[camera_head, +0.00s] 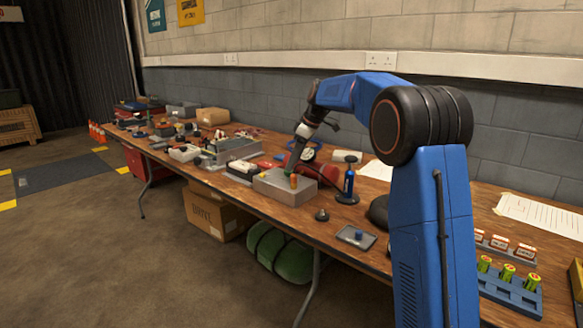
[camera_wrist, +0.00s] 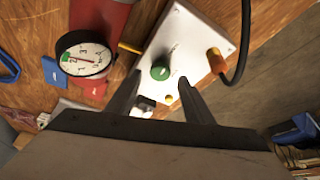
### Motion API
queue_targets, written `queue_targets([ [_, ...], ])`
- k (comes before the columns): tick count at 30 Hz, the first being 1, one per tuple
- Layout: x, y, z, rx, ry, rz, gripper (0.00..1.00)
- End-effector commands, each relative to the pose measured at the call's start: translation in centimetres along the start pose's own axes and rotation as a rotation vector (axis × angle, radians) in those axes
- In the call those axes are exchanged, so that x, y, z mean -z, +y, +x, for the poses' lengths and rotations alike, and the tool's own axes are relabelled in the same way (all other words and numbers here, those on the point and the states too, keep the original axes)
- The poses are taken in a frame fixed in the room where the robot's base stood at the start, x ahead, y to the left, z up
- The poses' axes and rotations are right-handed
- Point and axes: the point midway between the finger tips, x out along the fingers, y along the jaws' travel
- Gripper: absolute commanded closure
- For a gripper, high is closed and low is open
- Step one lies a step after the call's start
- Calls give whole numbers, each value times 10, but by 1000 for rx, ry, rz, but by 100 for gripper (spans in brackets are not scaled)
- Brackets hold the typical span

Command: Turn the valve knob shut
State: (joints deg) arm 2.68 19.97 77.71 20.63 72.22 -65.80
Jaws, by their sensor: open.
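The valve knob is a round green knob (camera_wrist: 160,71) on the face of a pale box (camera_wrist: 188,42) in the wrist view. The box also shows in the head view as a grey block (camera_head: 272,190) on the workbench, and the knob there is mostly hidden by my gripper. My gripper (camera_wrist: 160,80) is open, with one dark finger on each side of the knob. I cannot tell whether the fingers touch it or are still above it. An orange connector (camera_wrist: 216,60) with a black cable stands on the box beside the knob. The knob's pointer direction is unclear.
A dial gauge (camera_wrist: 85,54) on a red body sits beside the box. A blue bottle-like item (camera_head: 349,183) and a small tray (camera_head: 355,237) stand to the right on the wooden bench (camera_head: 315,228). Clutter fills the bench to the left.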

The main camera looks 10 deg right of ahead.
Motion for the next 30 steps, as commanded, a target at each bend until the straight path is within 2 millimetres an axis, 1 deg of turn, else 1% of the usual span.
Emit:
queue_targets([
  [1, 0, 0, 7, 1, 0, 0, 53],
  [3, 0, 0, 15, 1, 0, 0, 53],
  [7, 0, 0, 25, -1, 1, 0, 53],
  [12, 0, 0, 29, -1, 0, 0, 53],
  [18, 0, 0, 30, -1, 0, 0, 53],
  [19, 0, 0, 29, -1, 0, 0, 58],
  [20, 0, 0, 29, -1, 0, 0, 65],
  [21, 0, 0, 29, -1, 0, 0, 74],
  [23, 0, 0, 29, -1, 0, 0, 89],
  [24, 0, 0, 29, -1, 0, 0, 93],
  [30, 0, 0, 29, -4, 0, 6, 93],
])
